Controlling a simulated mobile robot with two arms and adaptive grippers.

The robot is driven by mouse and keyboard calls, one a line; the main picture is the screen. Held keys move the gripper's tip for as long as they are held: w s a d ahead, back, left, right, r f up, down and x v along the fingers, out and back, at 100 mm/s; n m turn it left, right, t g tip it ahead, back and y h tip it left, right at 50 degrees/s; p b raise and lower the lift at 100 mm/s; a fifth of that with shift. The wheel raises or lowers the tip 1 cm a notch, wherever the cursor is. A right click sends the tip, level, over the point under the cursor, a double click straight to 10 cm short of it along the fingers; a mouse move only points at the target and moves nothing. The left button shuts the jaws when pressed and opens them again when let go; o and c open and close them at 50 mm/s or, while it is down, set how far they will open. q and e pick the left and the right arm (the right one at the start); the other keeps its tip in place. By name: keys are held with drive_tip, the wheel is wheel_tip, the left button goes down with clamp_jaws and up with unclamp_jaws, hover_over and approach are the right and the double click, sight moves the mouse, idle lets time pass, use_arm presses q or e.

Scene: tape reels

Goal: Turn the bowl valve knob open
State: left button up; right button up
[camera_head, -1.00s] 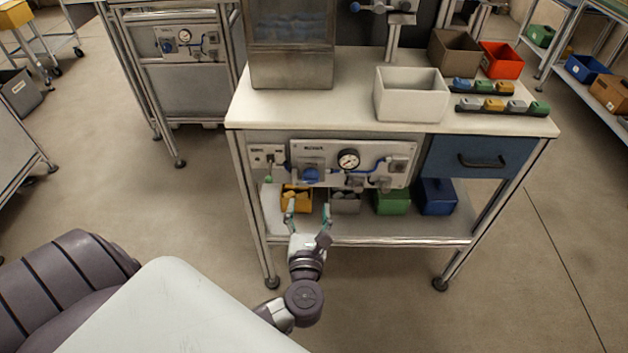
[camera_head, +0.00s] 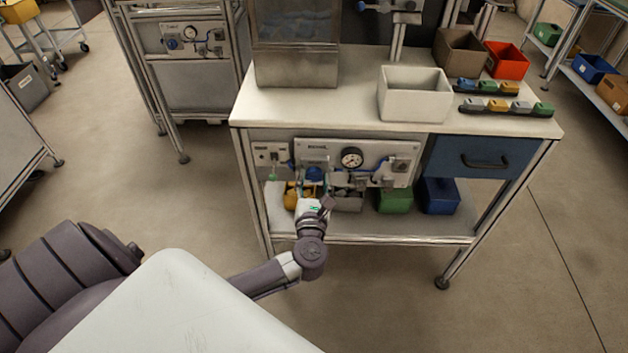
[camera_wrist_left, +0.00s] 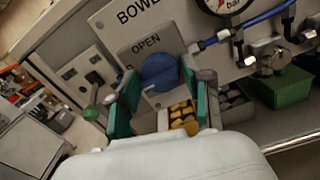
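The bowl valve knob (camera_head: 315,173) is a round blue knob on the grey panel at the bench front. In the left wrist view the knob (camera_wrist_left: 160,73) sits on a square plate marked OPEN (camera_wrist_left: 145,42). My left gripper (camera_head: 314,187) is in front of the panel at the knob. In the left wrist view its teal-padded fingers (camera_wrist_left: 162,88) are apart, one on each side of the knob. I cannot tell whether they touch it. The knob's lower part is partly covered by the gripper in the head view. My right gripper is not in view.
A pressure gauge (camera_head: 351,158) and blue tubing (camera_wrist_left: 238,31) are right of the knob. A small green-tipped lever (camera_wrist_left: 91,112) is left of it. Yellow (camera_head: 291,196) and green (camera_head: 394,200) bins stand on the shelf below. A blue drawer (camera_head: 478,158) is at the right.

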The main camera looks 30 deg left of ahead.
use_arm(q)
drive_tip(key=c, duration=0.6)
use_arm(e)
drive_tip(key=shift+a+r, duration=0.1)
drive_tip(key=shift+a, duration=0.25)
